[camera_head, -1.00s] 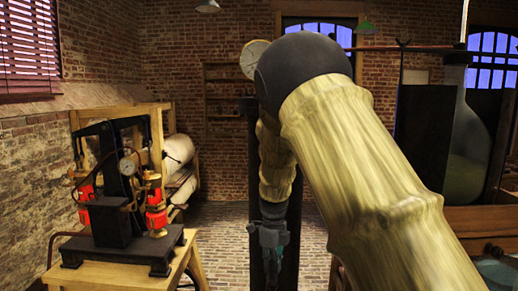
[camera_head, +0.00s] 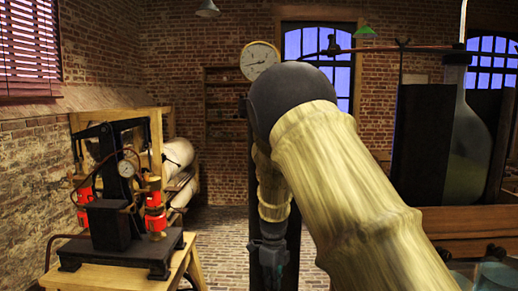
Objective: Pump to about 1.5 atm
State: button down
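A black pump (camera_head: 112,195) with red cylinders (camera_head: 156,215) and brass fittings stands at the left on a wooden table (camera_head: 110,278). A black beam (camera_head: 118,125) crosses its top. A round white pressure gauge (camera_head: 126,168) is on its front; its reading is too small to tell. My gripper (camera_head: 272,280) hangs down below my wrist, right of the pump and well apart from it. Its fingers are dark and run to the bottom edge, so I cannot tell whether they are open. My arm covers the middle and lower right of the view.
A wooden frame with pale cylinders (camera_head: 178,153) stands behind the pump. A large glass vessel (camera_head: 466,150) and a wooden bench (camera_head: 465,222) are at the right. Open brick floor (camera_head: 222,240) lies between the pump table and my gripper.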

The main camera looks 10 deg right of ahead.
notch_tip(320, 180, down, 7)
jog(key=shift+w+r+b, duration=0.1)
jog(key=shift+b, duration=0.55)
notch_tip(320, 180, up, 6)
jog(key=p, duration=0.4)
jog(key=shift+r+b, duration=0.25)
jog(key=shift+b, duration=0.05)
notch_tip(320, 180, up, 7)
jog(key=shift+f, duration=0.2)
